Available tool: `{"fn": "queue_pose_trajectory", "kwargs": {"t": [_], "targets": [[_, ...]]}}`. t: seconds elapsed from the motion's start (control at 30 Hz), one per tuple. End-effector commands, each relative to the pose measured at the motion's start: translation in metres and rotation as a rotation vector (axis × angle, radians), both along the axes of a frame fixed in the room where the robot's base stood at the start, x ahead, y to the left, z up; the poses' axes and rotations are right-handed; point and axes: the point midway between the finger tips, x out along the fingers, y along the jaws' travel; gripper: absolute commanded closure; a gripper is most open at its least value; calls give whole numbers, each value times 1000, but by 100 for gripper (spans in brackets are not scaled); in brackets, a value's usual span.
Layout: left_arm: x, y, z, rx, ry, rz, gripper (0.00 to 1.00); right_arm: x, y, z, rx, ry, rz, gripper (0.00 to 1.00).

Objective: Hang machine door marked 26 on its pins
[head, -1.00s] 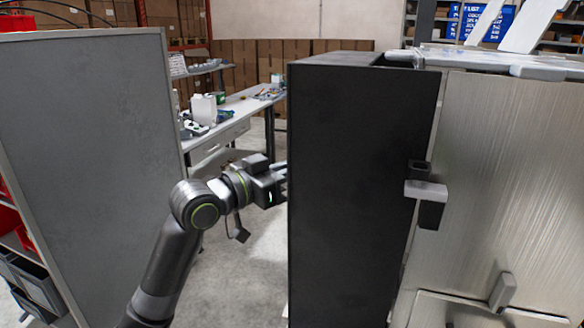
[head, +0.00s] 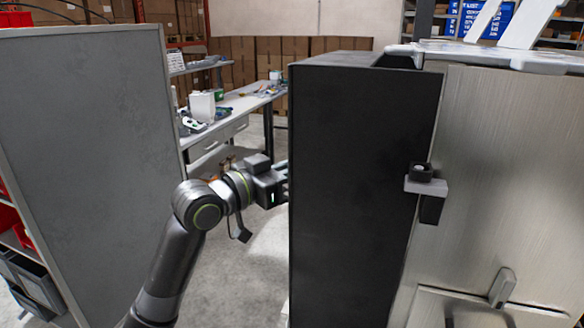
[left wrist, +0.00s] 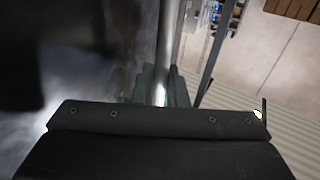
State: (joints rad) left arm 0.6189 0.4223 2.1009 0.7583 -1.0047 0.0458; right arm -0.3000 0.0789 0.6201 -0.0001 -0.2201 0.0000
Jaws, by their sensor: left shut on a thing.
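A big dark door (head: 360,190) stands upright in the middle of the head view. I see no number on it. My left gripper (head: 281,185) meets its left edge, with its fingertips hidden there. In the left wrist view the gripper (left wrist: 165,92) is shut around a pale bar (left wrist: 166,45), apparently part of the door. The brushed-metal machine (head: 500,190) stands at the right. A grey bracket (head: 427,187) is at the door's right edge, with a dark knuckle (head: 421,172) right over it. I cannot tell whether a pin is inside. My right gripper is out of view.
A grey cabinet side (head: 85,150) stands close at the left. A workbench (head: 225,125) with items and stacked cartons (head: 250,50) are behind. A small handle (head: 502,287) sticks out of the metal front. Open floor shows between cabinet and door.

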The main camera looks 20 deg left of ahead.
Motion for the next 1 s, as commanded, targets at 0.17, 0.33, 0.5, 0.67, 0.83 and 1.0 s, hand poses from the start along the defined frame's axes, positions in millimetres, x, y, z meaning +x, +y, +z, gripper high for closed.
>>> {"fn": "queue_pose_trajectory", "kwargs": {"t": [0.17, 0.33, 0.5, 0.67, 0.83, 1.0], "targets": [[-1, -1, 4, -5, -9, -3, 79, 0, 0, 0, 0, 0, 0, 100], [-1, -1, 2, -3, -5, -3, 62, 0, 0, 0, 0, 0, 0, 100], [-1, -1, 1, -2, -3, -3, 62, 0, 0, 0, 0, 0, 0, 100], [0, -1, 1, -2, -3, -2, 62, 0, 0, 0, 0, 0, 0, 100], [0, 0, 1, -1, -2, -2, 62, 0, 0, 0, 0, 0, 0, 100], [0, 1, -3, 4, 6, 1, 62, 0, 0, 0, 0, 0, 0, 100]]}}
